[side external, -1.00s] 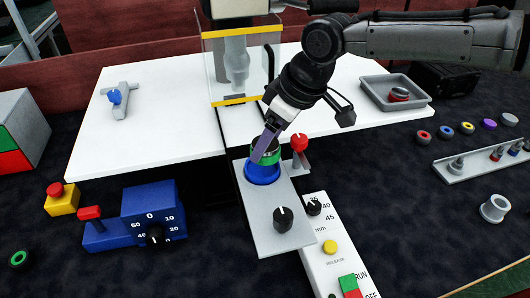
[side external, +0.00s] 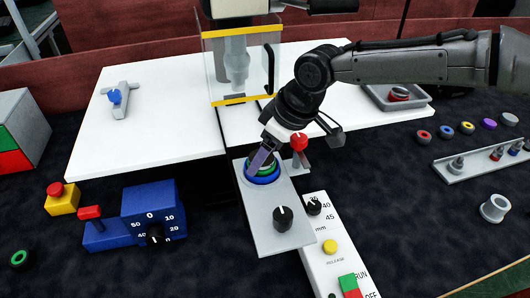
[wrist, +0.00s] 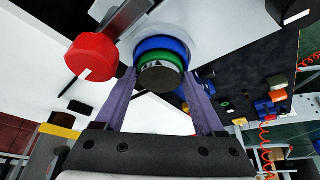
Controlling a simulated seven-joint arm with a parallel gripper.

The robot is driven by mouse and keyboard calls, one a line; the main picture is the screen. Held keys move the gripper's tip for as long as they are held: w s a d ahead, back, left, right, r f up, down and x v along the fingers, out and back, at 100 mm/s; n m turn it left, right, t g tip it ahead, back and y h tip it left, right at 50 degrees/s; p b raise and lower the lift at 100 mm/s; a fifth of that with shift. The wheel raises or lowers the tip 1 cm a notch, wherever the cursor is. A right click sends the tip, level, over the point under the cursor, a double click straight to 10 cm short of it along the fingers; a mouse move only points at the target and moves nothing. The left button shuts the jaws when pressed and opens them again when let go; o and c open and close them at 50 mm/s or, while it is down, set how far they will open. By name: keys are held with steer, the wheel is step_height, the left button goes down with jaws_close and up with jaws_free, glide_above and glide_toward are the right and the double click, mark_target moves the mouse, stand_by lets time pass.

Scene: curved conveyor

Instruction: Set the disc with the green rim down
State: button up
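The disc with the green rim (side external: 273,167) sits low at the blue round holder (side external: 263,182) on the grey plate. In the wrist view the green rim (wrist: 160,57) and the dark grey face of the disc lie between my two purple fingertips (wrist: 161,73), with the blue ring (wrist: 163,44) just beyond. My gripper (side external: 264,166) points down at the holder and appears closed on the disc's sides. The fingers partly hide the disc in the side view, so I cannot tell whether it is fully seated.
A red knob on a post (side external: 299,141) stands close to the right of my gripper. A black knob (side external: 283,217) is on the plate's front. A clear guard with yellow edges (side external: 240,100) stands behind. A grey tray (side external: 425,103) is at the back right.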

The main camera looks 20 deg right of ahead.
steer(key=o, duration=0.4)
steer(key=shift+s+f, duration=0.15)
steer(key=shift+f, duration=0.35)
steer(key=shift+d+f, duration=0.1)
steer(key=shift+f, duration=0.05)
steer(key=shift+r, duration=0.4)
steer(key=shift+v, duration=6.35)
steer(key=shift+r, duration=0.1)
